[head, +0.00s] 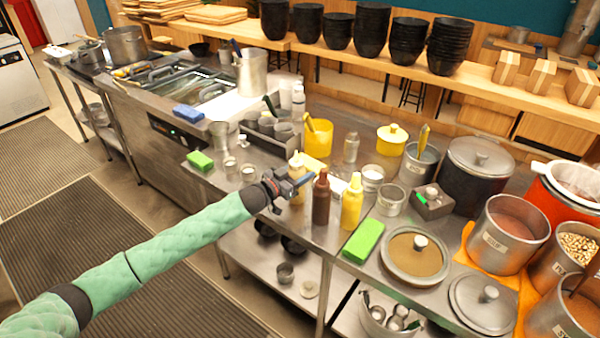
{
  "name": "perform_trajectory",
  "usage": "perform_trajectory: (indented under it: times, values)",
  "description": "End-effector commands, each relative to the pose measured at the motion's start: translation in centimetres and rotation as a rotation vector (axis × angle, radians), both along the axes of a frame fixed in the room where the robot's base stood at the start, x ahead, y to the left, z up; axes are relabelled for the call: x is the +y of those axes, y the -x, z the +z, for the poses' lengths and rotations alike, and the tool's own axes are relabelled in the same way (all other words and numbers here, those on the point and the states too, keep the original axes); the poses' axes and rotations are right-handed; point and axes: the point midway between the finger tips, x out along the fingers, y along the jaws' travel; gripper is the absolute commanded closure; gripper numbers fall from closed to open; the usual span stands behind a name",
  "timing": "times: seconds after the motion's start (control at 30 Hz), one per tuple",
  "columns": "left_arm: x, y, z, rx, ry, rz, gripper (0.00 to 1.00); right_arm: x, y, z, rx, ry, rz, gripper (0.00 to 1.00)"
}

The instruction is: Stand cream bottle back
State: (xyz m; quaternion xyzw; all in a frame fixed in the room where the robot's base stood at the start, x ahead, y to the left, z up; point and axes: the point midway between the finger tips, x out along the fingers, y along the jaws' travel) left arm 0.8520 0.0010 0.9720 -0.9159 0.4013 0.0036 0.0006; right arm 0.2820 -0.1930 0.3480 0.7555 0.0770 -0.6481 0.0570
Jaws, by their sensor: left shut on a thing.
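The cream bottle (296,167) is near the front edge of the steel counter (262,200), left of the brown bottle (321,200) and the yellow bottle (352,203). It looks about upright. My left gripper (297,184) comes in from the left and is shut on the cream bottle, covering part of its body. Whether its base touches the counter is hard to tell. My right gripper is not in view.
A green sponge (363,240) and a lidded pan (415,256) lie to the right. Small metal cups (248,172) and another green sponge (199,160) are to the left. A yellow pot (318,138) stands behind. The counter is crowded around the bottles.

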Motion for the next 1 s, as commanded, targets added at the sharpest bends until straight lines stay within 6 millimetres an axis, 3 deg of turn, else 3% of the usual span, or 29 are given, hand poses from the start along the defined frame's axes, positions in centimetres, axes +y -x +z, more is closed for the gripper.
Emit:
perform_trajectory:
  times: [0.5,0.53,0.6,0.63,1.0]
  values:
    - [-0.02,0.02,-1.31,0.0,0.0,0.0,0.55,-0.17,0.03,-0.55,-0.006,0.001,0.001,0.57]
    - [-0.01,0.01,-1.23,0.0,0.0,0.0,0.42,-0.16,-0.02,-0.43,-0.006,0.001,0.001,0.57]
    - [0.0,0.01,-1.23,0.0,0.0,0.0,0.29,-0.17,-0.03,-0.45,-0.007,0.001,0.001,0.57]
    - [0.0,0.01,-1.23,0.0,0.0,0.0,0.27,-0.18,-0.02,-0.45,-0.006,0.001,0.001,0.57]
    - [0.19,0.15,-1.08,0.0,-0.001,0.0,0.27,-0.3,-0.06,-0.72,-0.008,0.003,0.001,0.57]
